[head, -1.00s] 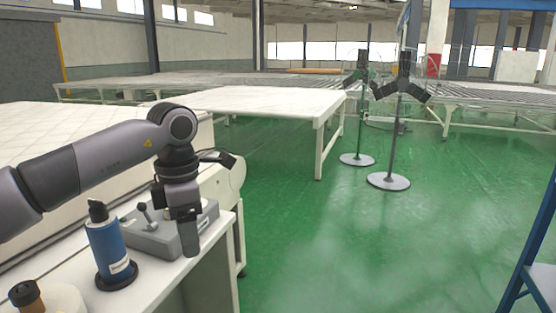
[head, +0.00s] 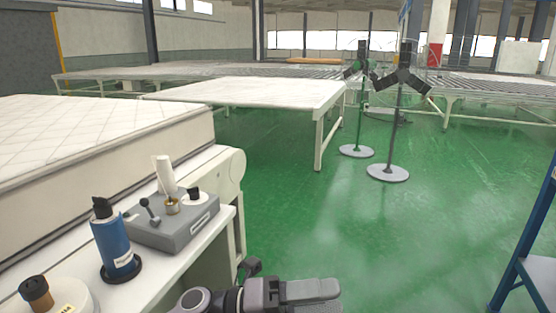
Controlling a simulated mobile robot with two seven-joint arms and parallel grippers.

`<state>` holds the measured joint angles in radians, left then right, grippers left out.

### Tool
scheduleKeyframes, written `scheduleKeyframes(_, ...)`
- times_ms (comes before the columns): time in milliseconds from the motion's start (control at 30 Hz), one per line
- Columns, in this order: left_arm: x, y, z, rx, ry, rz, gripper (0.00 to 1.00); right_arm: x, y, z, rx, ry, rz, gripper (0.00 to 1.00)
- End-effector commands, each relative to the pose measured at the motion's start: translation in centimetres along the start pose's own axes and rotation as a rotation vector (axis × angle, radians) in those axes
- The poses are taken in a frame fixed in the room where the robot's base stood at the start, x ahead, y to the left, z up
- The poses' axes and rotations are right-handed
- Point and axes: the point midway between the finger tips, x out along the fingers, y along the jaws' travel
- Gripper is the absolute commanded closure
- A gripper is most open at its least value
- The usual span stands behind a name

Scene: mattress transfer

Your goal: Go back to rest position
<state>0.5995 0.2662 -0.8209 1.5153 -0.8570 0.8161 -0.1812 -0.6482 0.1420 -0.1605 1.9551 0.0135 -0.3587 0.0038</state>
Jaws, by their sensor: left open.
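My left gripper (head: 308,290) is low at the bottom middle of the head view, to the right of the white side table. It is seen partly, with its fingers pointing right, and it is open with nothing visible in it. It is apart from the table and everything on it. My right gripper is not in the view.
The white side table (head: 190,268) holds a grey control box (head: 178,235) with a lever and a blue bottle (head: 113,240). A mattress (head: 100,140) lies on the left. Fan stands (head: 395,120) stand ahead. A blue frame (head: 530,250) is at right. Green floor between is clear.

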Motion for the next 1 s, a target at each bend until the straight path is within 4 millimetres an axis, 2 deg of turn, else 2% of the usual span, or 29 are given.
scheduleKeyframes(167, -2.8, 0.5, 1.4, -0.280, -0.320, -0.156, 0.43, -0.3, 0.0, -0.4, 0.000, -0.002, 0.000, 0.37)
scheduleKeyframes(267, -5.4, 1.6, 2.0, -0.440, -0.499, -0.224, 0.43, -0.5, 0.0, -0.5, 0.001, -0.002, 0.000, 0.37)
scheduleKeyframes(400, -9.9, 4.3, 1.9, -0.670, -0.751, -0.296, 0.43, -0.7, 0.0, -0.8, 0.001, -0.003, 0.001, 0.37)
scheduleKeyframes(533, -14.7, 7.5, 0.3, -0.888, -0.985, -0.343, 0.43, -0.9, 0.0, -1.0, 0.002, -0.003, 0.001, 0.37)
scheduleKeyframes(667, -19.7, 11.0, -2.9, -1.105, -1.215, -0.372, 0.43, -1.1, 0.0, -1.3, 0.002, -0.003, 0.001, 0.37)
scheduleKeyframes(800, -24.7, 14.3, -8.0, -1.332, -1.455, -0.387, 0.43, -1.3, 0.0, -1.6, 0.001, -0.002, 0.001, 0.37)
scheduleKeyframes(900, -27.5, 16.1, -12.0, -1.472, -1.601, -0.389, 0.43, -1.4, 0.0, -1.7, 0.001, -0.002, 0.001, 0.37)
scheduleKeyframes(1000, -29.4, 17.0, -15.4, -1.575, -1.709, -0.386, 0.43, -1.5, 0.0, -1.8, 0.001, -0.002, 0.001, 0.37)
